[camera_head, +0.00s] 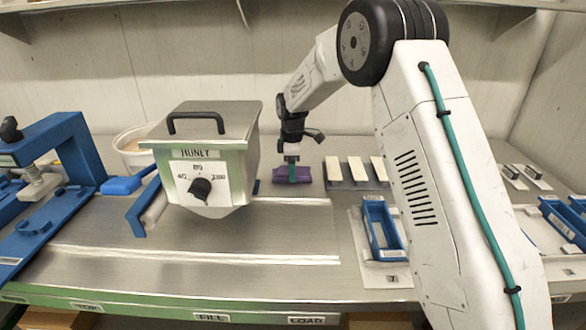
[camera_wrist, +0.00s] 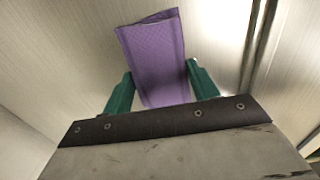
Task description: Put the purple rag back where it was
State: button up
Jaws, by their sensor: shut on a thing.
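The purple rag (camera_head: 281,178) is a folded strip at the back of the bench, right of the honey kettle. My gripper (camera_head: 292,172) points down at it, with green fingers. In the wrist view the rag (camera_wrist: 155,58) runs between the two green fingers of my gripper (camera_wrist: 160,88), which are shut on it. The rag is close to the bench top; I cannot tell whether it touches. Part of it is hidden behind the finger in the head view.
The honey kettle (camera_head: 205,150) with its dial stands to the left. Pale blocks (camera_head: 356,170) lie just right of the rag. A blue tray (camera_head: 381,228) is nearer the front, beside my arm. The bench (camera_head: 290,230) in front of the rag is clear.

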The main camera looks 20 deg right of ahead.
jog(key=shift+f, duration=0.1)
jog(key=o, duration=1)
jog(key=shift+o, duration=0.2)
notch_tip(320, 180, up, 11)
jog(key=s+d+r+m, duration=0.1)
jog(key=s+r+m, duration=0.3)
jog(key=s+r, duration=0.7)
jog(key=s+d+r+m, duration=0.1)
jog(key=s+r+m, duration=0.2)
jog(key=s, duration=1.1)
jog(key=s+f+m, duration=0.3)
jog(key=s, duration=0.9)
jog(key=s+d+f+m+t, duration=0.1)
jog(key=s+f+m, duration=0.2)
jog(key=s, duration=0.9)
jog(key=shift+d+f+m, duration=0.15)
jog(key=shift+f+m, duration=0.15)
jog(key=shift+m, duration=0.4)
